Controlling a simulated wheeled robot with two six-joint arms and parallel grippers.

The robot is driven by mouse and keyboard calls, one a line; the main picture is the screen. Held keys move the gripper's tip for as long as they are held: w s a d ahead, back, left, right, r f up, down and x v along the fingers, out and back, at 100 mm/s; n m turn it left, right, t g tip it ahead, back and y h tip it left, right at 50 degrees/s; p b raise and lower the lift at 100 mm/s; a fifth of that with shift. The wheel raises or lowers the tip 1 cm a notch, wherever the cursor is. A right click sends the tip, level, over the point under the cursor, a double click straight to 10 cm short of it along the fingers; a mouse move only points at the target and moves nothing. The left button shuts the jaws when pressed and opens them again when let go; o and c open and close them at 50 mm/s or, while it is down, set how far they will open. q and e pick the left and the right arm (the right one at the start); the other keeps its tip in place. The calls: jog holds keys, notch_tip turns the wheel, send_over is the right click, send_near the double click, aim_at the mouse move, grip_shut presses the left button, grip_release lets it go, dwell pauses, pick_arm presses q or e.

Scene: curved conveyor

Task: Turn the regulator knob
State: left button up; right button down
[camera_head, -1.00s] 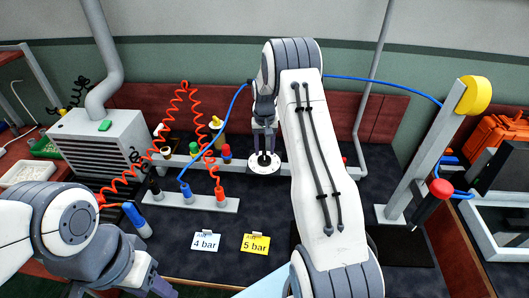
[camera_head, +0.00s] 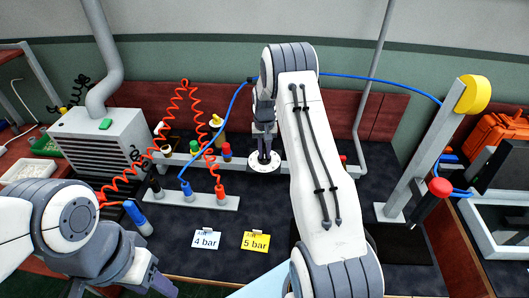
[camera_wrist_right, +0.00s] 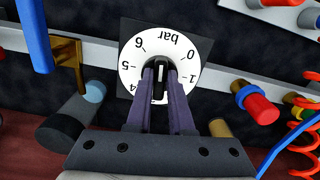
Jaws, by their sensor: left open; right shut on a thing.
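The fingers cover part of the scale, and I cannot tell the set value. My left gripper (camera_head: 165,286) is open and empty at the lower left, partly cut off.
A white "4 bar" card (camera_head: 206,240) and a yellow "5 bar" card (camera_head: 256,242) lie in front of the dial. A grey rail (camera_head: 240,202) with coloured connectors and coiled red hoses is left of it. A grey post (camera_head: 425,160) stands right.

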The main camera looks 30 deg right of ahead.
jog(key=m, duration=0.3)
jog(key=shift+w+a+m, duration=0.1)
jog(key=shift+m, duration=0.3)
jog(key=m, duration=0.3)
jog(key=shift+w+m+b, duration=0.1)
jog(key=shift+m+b, duration=0.2)
jog(key=m, duration=0.3)
jog(key=shift+w+a, duration=0.1)
jog(key=m, duration=0.4)
jog(key=shift+w, duration=0.15)
jog(key=m, duration=0.7)
jog(key=shift+w, duration=0.15)
jog(key=m, duration=0.6)
jog(key=shift+w+d+m+b, duration=0.1)
jog(key=shift+d+m+b, duration=0.2)
jog(key=shift+m, duration=0.1)
